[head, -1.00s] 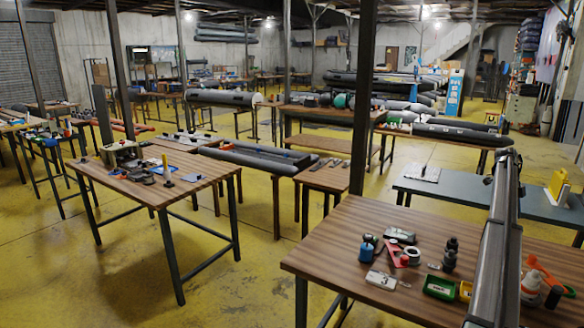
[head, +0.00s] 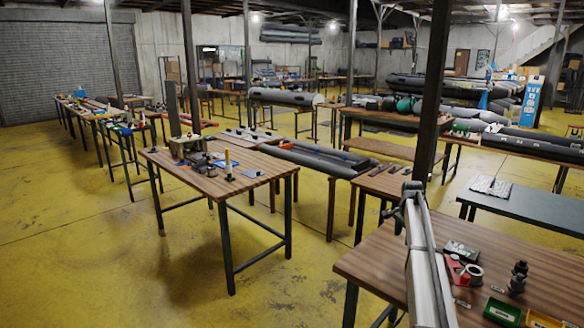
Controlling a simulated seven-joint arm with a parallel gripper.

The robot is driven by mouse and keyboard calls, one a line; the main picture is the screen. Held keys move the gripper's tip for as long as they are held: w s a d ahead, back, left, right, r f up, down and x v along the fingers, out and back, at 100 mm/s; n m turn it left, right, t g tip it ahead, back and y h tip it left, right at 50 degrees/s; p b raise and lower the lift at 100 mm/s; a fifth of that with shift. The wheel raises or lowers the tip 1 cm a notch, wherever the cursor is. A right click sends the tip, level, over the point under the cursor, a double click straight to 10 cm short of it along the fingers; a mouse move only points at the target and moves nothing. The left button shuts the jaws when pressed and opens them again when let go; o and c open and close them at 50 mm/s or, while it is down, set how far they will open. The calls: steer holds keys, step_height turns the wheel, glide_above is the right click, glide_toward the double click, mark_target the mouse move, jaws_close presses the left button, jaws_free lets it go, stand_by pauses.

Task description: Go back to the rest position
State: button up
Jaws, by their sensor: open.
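My arm (head: 428,265) rises from the bottom edge at the right of the head view, over the near wooden table. Its far end shows a small grey-green part beside the pale link. I cannot make out any gripper fingers there, and my arm holds nothing that I can see.
The near table (head: 372,265) carries a tape roll (head: 474,270), a dark bottle (head: 517,278), a green bin (head: 502,312) and a yellow bin (head: 543,319). A post (head: 430,95) stands behind my arm. Another table (head: 200,180) with tools is at left. Yellow floor (head: 90,250) is clear.

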steer(key=s+a+f+n+t+y, duration=0.1)
steer(key=a+f+n, duration=0.2)
steer(key=a, duration=0.8)
steer(key=s+a+f+n+y, duration=0.1)
steer(key=a+f+n, duration=0.25)
steer(key=a, duration=0.85)
steer(key=s+a+f+n+t+y, duration=0.15)
steer(key=a+n, duration=0.25)
steer(key=a, duration=0.7)
steer(key=s+d+f+n+g+h, duration=0.25)
steer(key=s+f+g, duration=0.35)
steer(key=s+f, duration=2.35)
steer(key=s+d+f+g, duration=0.1)
steer(key=s+f, duration=0.2)
steer(key=s, duration=0.9)
steer(key=s+d+f+g, duration=0.1)
steer(key=s+f+g, duration=0.1)
steer(key=s, duration=1.1)
steer(key=s+d+f+n+g, duration=0.1)
steer(key=s+f, duration=0.3)
steer(key=s, duration=0.8)
steer(key=shift+s+d+f+g, duration=0.2)
steer(key=shift+d+f+g, duration=0.1)
steer(key=shift+d+g, duration=0.25)
